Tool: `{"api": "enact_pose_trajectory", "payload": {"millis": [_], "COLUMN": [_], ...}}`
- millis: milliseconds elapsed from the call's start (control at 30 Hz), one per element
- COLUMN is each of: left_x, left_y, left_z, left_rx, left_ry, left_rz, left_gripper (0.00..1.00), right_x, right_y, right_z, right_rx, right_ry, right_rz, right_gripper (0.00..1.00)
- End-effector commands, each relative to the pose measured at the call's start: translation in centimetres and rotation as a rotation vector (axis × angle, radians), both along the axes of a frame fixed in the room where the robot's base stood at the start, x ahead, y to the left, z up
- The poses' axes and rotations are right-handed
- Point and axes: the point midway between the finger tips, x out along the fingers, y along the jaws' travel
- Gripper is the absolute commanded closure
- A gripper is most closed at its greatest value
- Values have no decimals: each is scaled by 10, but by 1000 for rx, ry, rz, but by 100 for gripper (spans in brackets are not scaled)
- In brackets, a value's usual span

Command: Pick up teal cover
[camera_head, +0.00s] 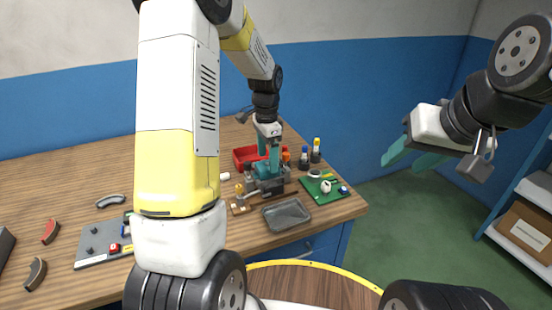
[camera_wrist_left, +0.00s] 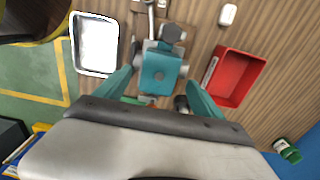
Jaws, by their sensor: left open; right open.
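The teal cover (camera_wrist_left: 160,72) is a teal block with a small hole, on a grey mechanism, in the middle of the left wrist view. In the head view the teal part (camera_head: 262,169) shows low between my left fingers, largely hidden by them. My left gripper (camera_head: 268,160) points down over it, open, with one teal finger on each side in the left wrist view; I cannot tell whether they touch it. My right gripper (camera_head: 400,165) is open and empty, in the air right of the table.
A red tray (camera_head: 247,156) stands behind the mechanism and a grey metal tray (camera_head: 287,214) in front. A green board (camera_head: 323,187) and several small bottles (camera_head: 316,150) are at the right edge. A grey panel (camera_head: 104,243) lies at the left. The wooden table (camera_head: 85,175) has free room at back left.

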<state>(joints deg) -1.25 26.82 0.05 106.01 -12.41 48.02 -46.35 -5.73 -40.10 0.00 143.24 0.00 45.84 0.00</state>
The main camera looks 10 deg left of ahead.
Motion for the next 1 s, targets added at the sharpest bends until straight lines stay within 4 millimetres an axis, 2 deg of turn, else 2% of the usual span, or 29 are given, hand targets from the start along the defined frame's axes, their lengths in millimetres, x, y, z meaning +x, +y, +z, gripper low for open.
{"api": "enact_pose_trajectory", "payload": {"millis": [33, 200, 500, 833, 867, 1000], "left_x": [-2, -3, -2, -2, -2, -2], "left_y": [0, 0, 0, 0, 0, 0], "left_z": [-10, -31, -35, -35, -35, -35], "left_rx": [0, 0, 0, 0, 0, 0], "left_ry": [5, 4, 0, 0, 0, 0], "left_rz": [0, 1, 1, 1, 1, 1], "left_gripper": [22, 22, 22, 87, 90, 90], "right_x": [0, 0, 0, 0, 0, 0], "right_y": [0, 0, 0, 0, 0, 0], "right_z": [0, 0, 0, 0, 0, 0], "right_rx": [0, 0, 0, 0, 0, 0], "right_ry": [0, 0, 0, 0, 0, 0], "right_rz": [0, 0, 0, 0, 0, 0], "right_gripper": [55, 55, 55, 55, 55, 55]}}
